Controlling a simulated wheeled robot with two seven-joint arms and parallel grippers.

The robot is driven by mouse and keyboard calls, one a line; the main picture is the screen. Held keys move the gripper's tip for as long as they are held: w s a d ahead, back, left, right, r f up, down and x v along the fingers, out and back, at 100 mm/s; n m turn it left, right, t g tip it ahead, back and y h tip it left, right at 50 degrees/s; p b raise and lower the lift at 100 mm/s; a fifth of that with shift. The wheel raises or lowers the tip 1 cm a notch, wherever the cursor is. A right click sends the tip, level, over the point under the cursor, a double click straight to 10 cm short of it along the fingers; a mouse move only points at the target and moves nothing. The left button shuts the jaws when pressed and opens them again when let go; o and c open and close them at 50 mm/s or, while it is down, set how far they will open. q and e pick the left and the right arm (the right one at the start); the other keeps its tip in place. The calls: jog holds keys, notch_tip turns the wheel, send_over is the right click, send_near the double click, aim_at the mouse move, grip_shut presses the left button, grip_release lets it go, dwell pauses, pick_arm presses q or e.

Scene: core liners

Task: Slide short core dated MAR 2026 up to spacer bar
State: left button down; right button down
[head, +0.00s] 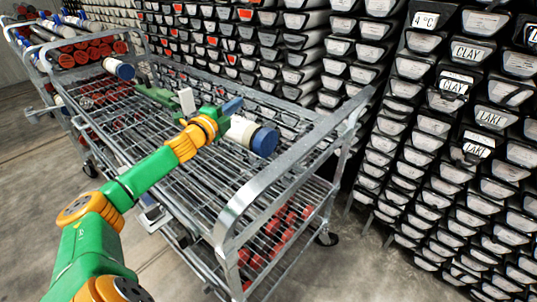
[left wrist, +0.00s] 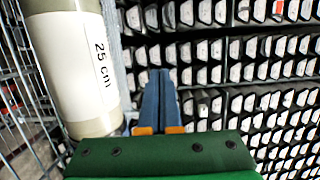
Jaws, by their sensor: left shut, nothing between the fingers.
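A short white core with a blue end cap (head: 263,141) lies on the cart's top wire shelf. In the left wrist view a pale core (left wrist: 72,70) with a "25 cm" label fills the left side; no date is readable. My left gripper (head: 232,105) is over the shelf, close beside the short core, its blue fingers together and empty. The closed fingers (left wrist: 158,100) show just right of the labelled core, with a narrow gap visible. I cannot clearly identify the spacer bar; a green piece and a white block (head: 187,101) lie farther left. My right gripper is out of view.
The metal cart (head: 238,205) has raised tube rails around its top shelf. Another blue-capped core (head: 118,68) lies at its far end. Red-ended cores (head: 285,228) lie on the lower shelf. A wall of black racks (head: 440,150) stands close behind.

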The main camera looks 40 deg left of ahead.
pick_arm(q)
jog(key=p, duration=0.2)
send_over(271, 153)
jog(key=s+d, duration=0.3)
jog(key=s, duration=0.1)
notch_tip(271, 153, down, 10)
jog(key=b, duration=0.3)
jog(key=shift+a+b, duration=0.1)
jog(key=shift+b, duration=0.25)
jog(key=shift+w+a, duration=0.1)
jog(key=shift+a, duration=0.4)
